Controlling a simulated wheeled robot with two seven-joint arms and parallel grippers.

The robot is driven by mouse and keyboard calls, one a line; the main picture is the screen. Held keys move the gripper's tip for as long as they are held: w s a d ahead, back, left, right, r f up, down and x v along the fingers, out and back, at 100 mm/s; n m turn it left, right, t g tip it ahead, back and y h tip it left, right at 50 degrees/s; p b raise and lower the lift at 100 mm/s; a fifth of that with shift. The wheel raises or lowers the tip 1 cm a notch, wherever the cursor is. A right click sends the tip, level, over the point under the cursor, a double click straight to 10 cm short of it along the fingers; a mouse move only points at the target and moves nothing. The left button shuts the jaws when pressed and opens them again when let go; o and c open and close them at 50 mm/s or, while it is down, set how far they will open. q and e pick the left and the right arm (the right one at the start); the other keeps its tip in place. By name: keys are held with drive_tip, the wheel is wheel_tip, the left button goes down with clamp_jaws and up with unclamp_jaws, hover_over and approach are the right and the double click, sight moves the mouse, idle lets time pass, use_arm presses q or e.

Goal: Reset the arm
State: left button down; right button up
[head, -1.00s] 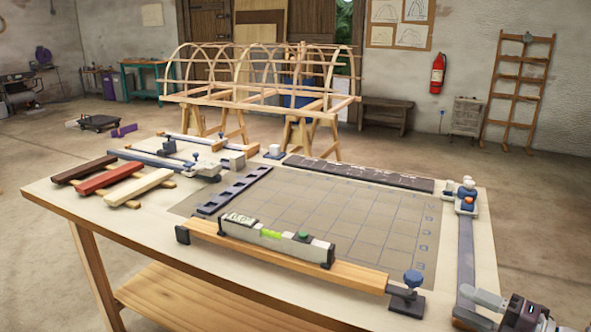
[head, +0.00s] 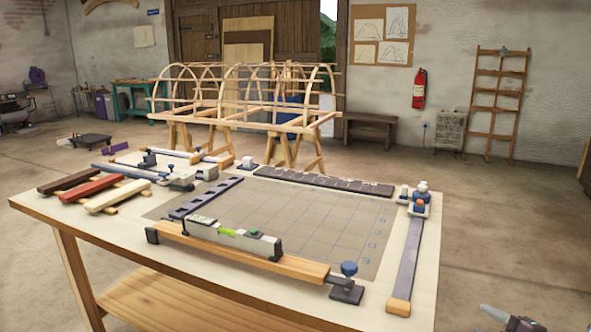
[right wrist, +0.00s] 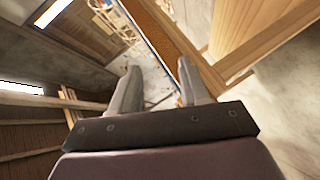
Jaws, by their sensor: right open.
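My right gripper (head: 492,314) shows at the bottom right corner of the head view, partly cut off by the frame. It is to the right of the table's edge, over the floor, apart from the work pieces. In the right wrist view its two grey fingers (right wrist: 160,78) stand apart with nothing between them. My left gripper is not in view. The workbench (head: 120,232) carries a wooden bar with a spirit level (head: 235,237) on it, and a blue-grey bar with an orange-tan end block (head: 398,307) along the right side.
Brown, red and cream laths (head: 118,196) lie at the table's left. A gridded mat (head: 310,218) fills the middle. Clamps (head: 415,198) stand at the far right corner. A lath frame on trestles (head: 225,107) stands behind. Floor right of the table is clear.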

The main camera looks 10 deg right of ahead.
wheel_tip(320, 180, down, 6)
drive_tip(key=s+d+m+g+h, duration=0.1)
drive_tip(key=s+m+g+h, duration=0.1)
drive_tip(key=m+g+h, duration=0.6)
drive_tip(key=s+a+f+m+g+y, duration=0.3)
drive_tip(key=s+a+m, duration=0.4)
drive_tip(key=a+m, duration=0.15)
drive_tip(key=s+a+r+n+g+y, duration=0.1)
drive_tip(key=s+a+y, duration=0.15)
drive_tip(key=a, duration=0.85)
drive_tip(key=s+a+n+g+y, duration=0.1)
drive_tip(key=s+a, duration=0.3)
drive_tip(key=a, duration=0.7)
wheel_tip(320, 180, up, 21)
drive_tip(key=p, duration=2.1)
drive_tip(key=shift+w+d, duration=0.35)
drive_tip(key=shift+d, duration=0.1)
